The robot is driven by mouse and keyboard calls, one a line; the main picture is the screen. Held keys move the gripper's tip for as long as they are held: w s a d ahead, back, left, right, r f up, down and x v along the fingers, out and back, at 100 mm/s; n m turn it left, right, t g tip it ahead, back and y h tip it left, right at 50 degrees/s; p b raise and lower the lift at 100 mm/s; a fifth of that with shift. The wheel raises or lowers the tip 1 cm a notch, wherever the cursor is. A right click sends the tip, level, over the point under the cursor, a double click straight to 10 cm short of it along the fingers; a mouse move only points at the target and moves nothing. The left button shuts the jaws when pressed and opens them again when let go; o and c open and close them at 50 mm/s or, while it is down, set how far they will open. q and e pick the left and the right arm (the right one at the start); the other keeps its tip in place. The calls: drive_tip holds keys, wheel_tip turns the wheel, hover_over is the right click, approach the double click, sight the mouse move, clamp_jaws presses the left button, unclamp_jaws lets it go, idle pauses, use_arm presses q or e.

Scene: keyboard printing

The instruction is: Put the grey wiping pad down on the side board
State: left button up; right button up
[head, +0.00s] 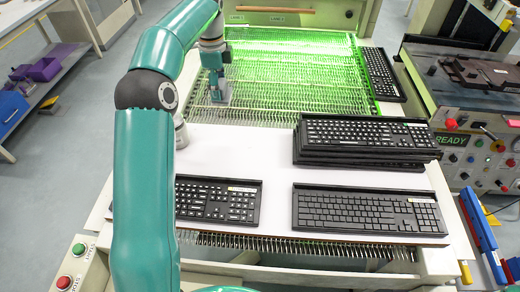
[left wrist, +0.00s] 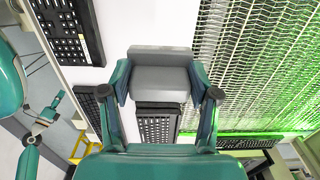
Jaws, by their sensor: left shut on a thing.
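The grey wiping pad (left wrist: 160,72) is a block with a lighter band, held between the fingers of my left gripper (left wrist: 160,88) in the left wrist view. In the head view my left gripper (head: 217,90) is over the left part of the green-lit wire mesh (head: 300,75), with the pad partly hidden by it. I cannot tell whether the pad touches the mesh. A white board (head: 240,150) lies on the near side of the mesh. My right gripper (left wrist: 42,122) shows small at the left of the left wrist view; its jaw opening is unclear.
A keyboard stack (head: 365,138) stands on the right of the board. Two keyboards, a left one (head: 215,200) and a right one (head: 368,212), lie along its near edge. Another keyboard (head: 381,74) is right of the mesh. The board's left middle is bare.

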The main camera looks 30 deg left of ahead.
use_arm(q)
wheel_tip(320, 180, down, 20)
drive_tip(key=shift+s+r, duration=0.1)
drive_tip(key=shift+s, duration=0.05)
idle(0.4)
drive_tip(key=shift+f, duration=0.2)
drive_tip(key=o, duration=1.5)
drive_tip(key=shift+r, duration=0.1)
drive_tip(key=shift+o, duration=0.2)
drive_tip(key=shift+r, duration=0.1)
wheel_tip(320, 180, up, 12)
drive_tip(key=shift+b, duration=0.45)
